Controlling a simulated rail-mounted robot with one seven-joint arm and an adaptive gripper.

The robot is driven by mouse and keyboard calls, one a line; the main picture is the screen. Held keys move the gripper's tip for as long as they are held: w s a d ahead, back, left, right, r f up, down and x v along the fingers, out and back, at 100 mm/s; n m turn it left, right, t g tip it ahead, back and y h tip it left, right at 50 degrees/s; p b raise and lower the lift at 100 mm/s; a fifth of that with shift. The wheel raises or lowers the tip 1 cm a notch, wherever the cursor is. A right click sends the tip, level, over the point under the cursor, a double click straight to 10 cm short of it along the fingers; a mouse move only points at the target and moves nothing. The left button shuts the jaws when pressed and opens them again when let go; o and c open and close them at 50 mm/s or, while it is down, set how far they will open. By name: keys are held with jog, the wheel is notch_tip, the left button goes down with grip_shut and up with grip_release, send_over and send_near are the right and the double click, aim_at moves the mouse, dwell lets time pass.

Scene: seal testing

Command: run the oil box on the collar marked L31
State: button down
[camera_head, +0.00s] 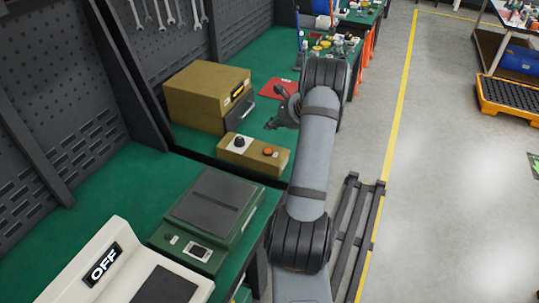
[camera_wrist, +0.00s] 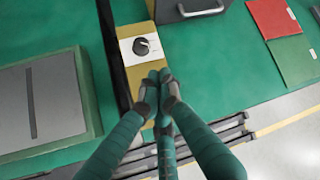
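A tan control box (camera_head: 237,161) sits on the green bench, with a black knob (camera_head: 240,142) on a white plate and an orange button (camera_head: 268,152). A larger tan box (camera_head: 205,99) with a dark handle stands behind it; I cannot tell which is the oil box. My gripper (camera_head: 272,124) is above and behind the control box. In the wrist view the teal fingers of my gripper (camera_wrist: 160,82) are together, with nothing seen between them. Their tips appear just below the knob (camera_wrist: 141,46) and cover the button's end of the box. No collar or L31 mark can be made out.
A red sheet (camera_head: 279,89) lies beyond the control box. A dark pegboard wall borders the left side.

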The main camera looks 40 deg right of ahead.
aim_at(269, 152)
jog(key=shift+w+a+r, duration=0.2)
jog(key=shift+a, duration=0.15)
jog(key=shift+f, duration=0.1)
notch_tip(269, 152, down, 8)
jog(key=b, duration=0.6)
jog(key=shift+f+b, duration=0.35)
jog(key=shift+b, duration=0.1)
dwell(1.0)
jog(key=shift+f+b, duration=0.45)
jog(key=shift+b, duration=0.15)
